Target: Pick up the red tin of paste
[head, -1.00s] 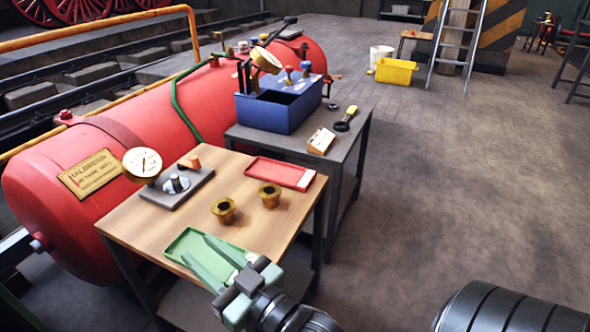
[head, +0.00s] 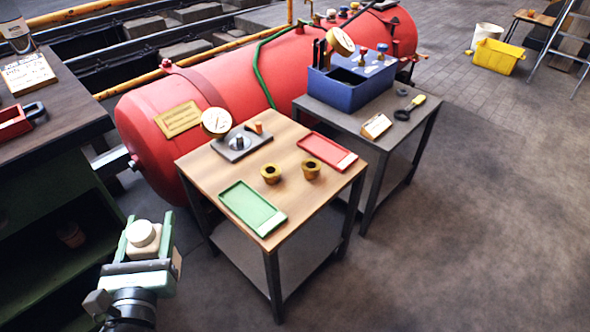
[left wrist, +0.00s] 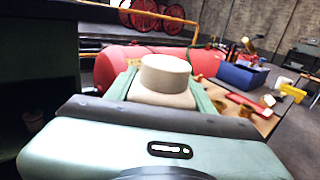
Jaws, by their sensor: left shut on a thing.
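My left gripper (head: 143,238) is at the lower left of the head view, left of the small wooden-topped table. It is shut on a cream jar-like piece (head: 145,234) with a round top, held upright between its pale green fingers. The same cream piece fills the middle of the left wrist view (left wrist: 163,78). I cannot make out a red tin of paste in either view. A red object with a dark handle (head: 14,122) lies on the dark bench at the left edge; I cannot tell what it is. My right gripper is out of view.
The wooden table (head: 225,165) bears a green tray (head: 250,208), a red tray (head: 325,150), two brass bushings (head: 271,173) and a gauge (head: 215,122). A blue toolbox (head: 350,92) stands on the grey table behind. The dark bench (head: 70,88) is at left.

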